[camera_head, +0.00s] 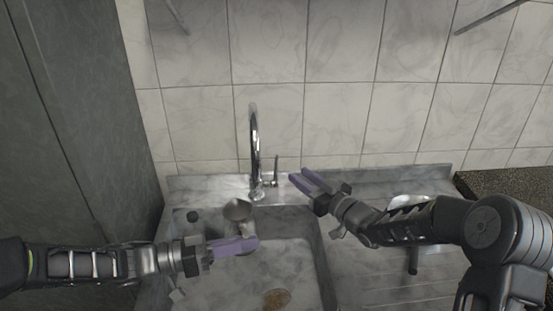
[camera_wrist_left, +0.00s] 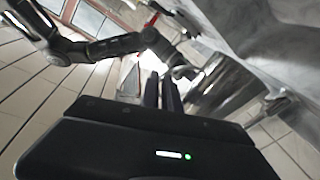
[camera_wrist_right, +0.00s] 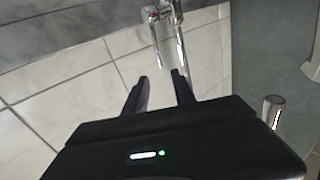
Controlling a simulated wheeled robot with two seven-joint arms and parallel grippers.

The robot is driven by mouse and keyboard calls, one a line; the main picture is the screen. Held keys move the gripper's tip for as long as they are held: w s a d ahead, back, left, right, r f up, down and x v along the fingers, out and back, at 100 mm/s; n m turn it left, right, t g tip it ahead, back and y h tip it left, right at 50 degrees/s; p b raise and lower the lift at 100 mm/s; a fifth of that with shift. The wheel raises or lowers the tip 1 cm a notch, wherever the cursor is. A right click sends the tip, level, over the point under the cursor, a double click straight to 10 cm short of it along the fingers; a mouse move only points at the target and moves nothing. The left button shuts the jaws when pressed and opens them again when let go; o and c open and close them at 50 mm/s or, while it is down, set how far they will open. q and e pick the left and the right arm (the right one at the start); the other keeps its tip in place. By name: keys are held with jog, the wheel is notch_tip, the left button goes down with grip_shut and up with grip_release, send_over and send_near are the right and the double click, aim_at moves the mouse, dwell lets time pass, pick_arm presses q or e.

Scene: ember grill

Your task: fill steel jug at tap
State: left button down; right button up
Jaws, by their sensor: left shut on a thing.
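The steel jug (camera_head: 237,209) is in the left part of the sink, below and slightly left of the tap (camera_head: 256,150). My left gripper (camera_head: 235,246) is shut on the jug, whose body is partly hidden by the fingers. In the left wrist view a shiny steel surface (camera_wrist_left: 207,88) shows beside the fingers. The tap's thin lever (camera_head: 276,168) stands to the right of its spout. My right gripper (camera_head: 308,184) is open and empty, right of the lever and apart from it. The right wrist view shows chrome tap parts (camera_wrist_right: 178,30) beyond its fingers. The jug's inside cannot be made out.
The stone sink (camera_head: 322,255) has a brownish round spot (camera_head: 277,299) on its floor. A ribbed draining board (camera_head: 375,288) lies to the right, under my right arm. A tiled wall (camera_head: 340,110) closes the back.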

send_over(276, 179)
jog(key=shift+w+d, duration=0.1)
jog(key=shift+w, duration=0.2)
jog(key=shift+c, duration=0.4)
grip_shut()
dwell(1.1)
